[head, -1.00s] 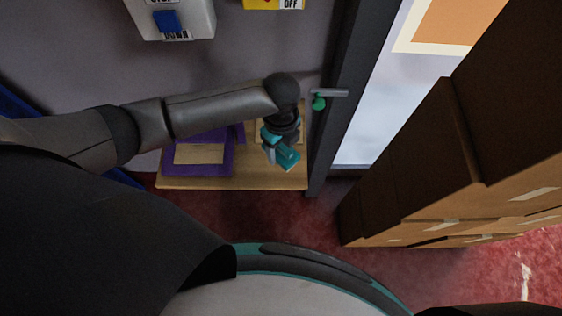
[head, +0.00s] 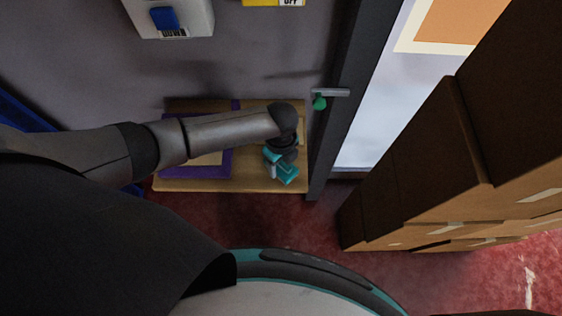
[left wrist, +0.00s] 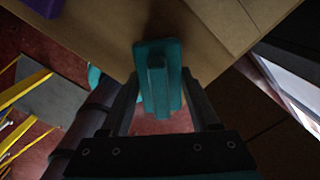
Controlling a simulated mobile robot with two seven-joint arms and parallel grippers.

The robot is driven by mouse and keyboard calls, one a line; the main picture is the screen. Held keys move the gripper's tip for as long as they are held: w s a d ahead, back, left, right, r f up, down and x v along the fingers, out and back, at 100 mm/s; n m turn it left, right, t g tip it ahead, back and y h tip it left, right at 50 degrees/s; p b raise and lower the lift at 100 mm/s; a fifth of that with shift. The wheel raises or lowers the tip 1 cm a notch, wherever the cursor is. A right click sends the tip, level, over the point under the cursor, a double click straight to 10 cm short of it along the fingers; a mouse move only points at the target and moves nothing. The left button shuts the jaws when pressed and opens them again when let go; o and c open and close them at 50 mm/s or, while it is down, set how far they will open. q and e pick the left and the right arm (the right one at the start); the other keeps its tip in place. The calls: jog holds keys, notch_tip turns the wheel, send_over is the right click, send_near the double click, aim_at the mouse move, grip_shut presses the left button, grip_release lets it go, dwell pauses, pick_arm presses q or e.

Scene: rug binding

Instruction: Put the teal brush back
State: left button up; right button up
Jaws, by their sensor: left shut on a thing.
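The teal brush (left wrist: 158,75) sits between the fingers of my left gripper (left wrist: 165,95) in the left wrist view, close to the edge of a wooden shelf (left wrist: 105,40). In the head view the brush (head: 287,172) shows at the end of my left gripper (head: 281,166), over the right part of the wooden shelf (head: 258,182). My left gripper is shut on the brush. Whether the brush touches the shelf cannot be told. My right gripper is not in view.
A purple tray (head: 190,173) lies on the shelf's left part, partly hidden by my arm. A dark door frame (head: 335,125) with a green-tipped handle (head: 320,102) stands right of the shelf. Stacked cardboard boxes (head: 430,180) fill the right side. A control box (head: 168,18) hangs on the wall above.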

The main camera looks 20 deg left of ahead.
pick_arm(q)
jog(key=o, duration=1.2)
notch_tip(320, 180, up, 12)
jog(key=p, duration=0.2)
jog(key=shift+r+p, duration=0.1)
jog(key=shift+p, duration=0.3)
